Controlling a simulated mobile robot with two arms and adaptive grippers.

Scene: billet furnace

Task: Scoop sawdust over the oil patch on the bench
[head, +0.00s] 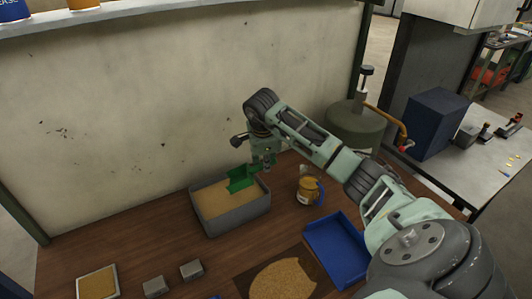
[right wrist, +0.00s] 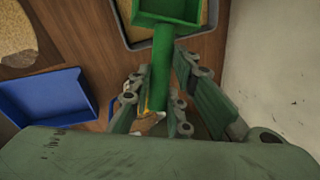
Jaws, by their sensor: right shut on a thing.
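My right gripper (head: 263,162) is shut on the handle of a green scoop (head: 240,178). In the right wrist view the scoop (right wrist: 165,12) points away from the fingers (right wrist: 161,88), and the visible part of its inside looks bare green. The scoop is at the back right of a grey bin (head: 238,219) filled with sawdust (head: 222,198); whether it touches the sawdust I cannot tell. A sawdust layer (head: 283,280) lies on a dark patch (head: 247,276) at the front of the wooden bench. My left gripper is not in view.
A blue tray (head: 337,252) lies right of the patch. A yellowish container (head: 308,191) stands right of the bin. Two grey blocks (head: 155,287) (head: 191,270) and a shallow tan-filled tray (head: 97,283) are at front left. A wall (head: 170,100) rises behind the bench.

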